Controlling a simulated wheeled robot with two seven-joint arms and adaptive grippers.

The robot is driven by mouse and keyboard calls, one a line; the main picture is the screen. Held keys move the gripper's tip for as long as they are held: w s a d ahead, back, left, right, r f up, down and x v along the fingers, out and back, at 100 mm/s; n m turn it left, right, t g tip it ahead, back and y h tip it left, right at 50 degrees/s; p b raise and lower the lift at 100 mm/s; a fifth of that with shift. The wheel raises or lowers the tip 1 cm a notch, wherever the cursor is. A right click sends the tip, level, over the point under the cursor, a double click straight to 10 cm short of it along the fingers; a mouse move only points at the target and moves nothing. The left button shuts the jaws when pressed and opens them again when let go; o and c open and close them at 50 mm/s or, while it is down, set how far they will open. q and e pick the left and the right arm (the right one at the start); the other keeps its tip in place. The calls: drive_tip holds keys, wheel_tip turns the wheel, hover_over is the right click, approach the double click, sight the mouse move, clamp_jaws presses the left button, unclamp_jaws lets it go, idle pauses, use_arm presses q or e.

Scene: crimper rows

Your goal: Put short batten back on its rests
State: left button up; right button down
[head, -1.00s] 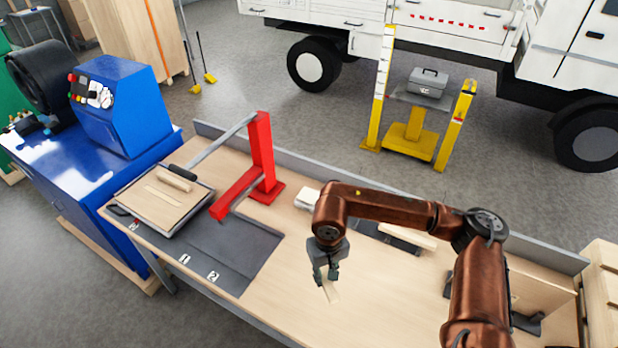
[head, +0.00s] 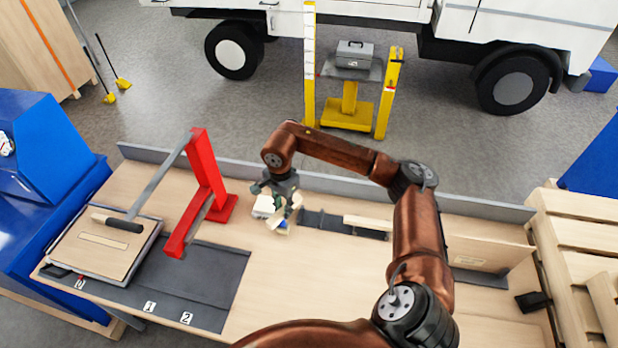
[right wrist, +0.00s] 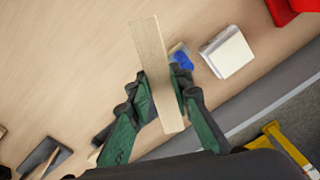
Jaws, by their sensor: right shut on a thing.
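My right gripper (head: 284,212) is shut on the short batten, a flat pale wooden strip. In the right wrist view the short batten (right wrist: 152,58) lies between the green-and-black fingers (right wrist: 158,104) and sticks out past them at both ends. In the head view the fingers partly hide it, above the table near the back edge. A dark, low holder (head: 335,223), perhaps the rests, lies just right of the gripper. A longer pale batten (head: 367,223) lies at its right part. My left gripper is out of view.
A white block (head: 264,205) and a small blue item (right wrist: 180,57) are close to the gripper. A red lever tool (head: 206,180) stands to the left, beside a dark numbered mat (head: 205,275) and a board (head: 75,250). The table's front middle is clear.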

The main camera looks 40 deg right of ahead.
drive_tip(key=w+d+m, duration=0.1)
drive_tip(key=d+m, duration=0.3)
drive_tip(key=w+d+m+p, duration=0.1)
drive_tip(key=d+m, duration=0.1)
drive_tip(key=d, duration=0.1)
drive_tip(key=shift+w+d+r+m, duration=0.1)
drive_tip(key=shift+w+r+m, duration=0.1)
drive_tip(key=shift+w+m, duration=0.15)
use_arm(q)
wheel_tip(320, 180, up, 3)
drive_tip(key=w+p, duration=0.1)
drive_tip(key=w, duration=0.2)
use_arm(e)
drive_tip(key=d+m, duration=0.6)
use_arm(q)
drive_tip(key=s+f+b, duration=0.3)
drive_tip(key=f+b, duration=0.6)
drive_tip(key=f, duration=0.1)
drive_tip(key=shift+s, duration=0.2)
use_arm(e)
drive_tip(key=shift+w+f, duration=0.2)
drive_tip(key=shift+f, duration=7.7)
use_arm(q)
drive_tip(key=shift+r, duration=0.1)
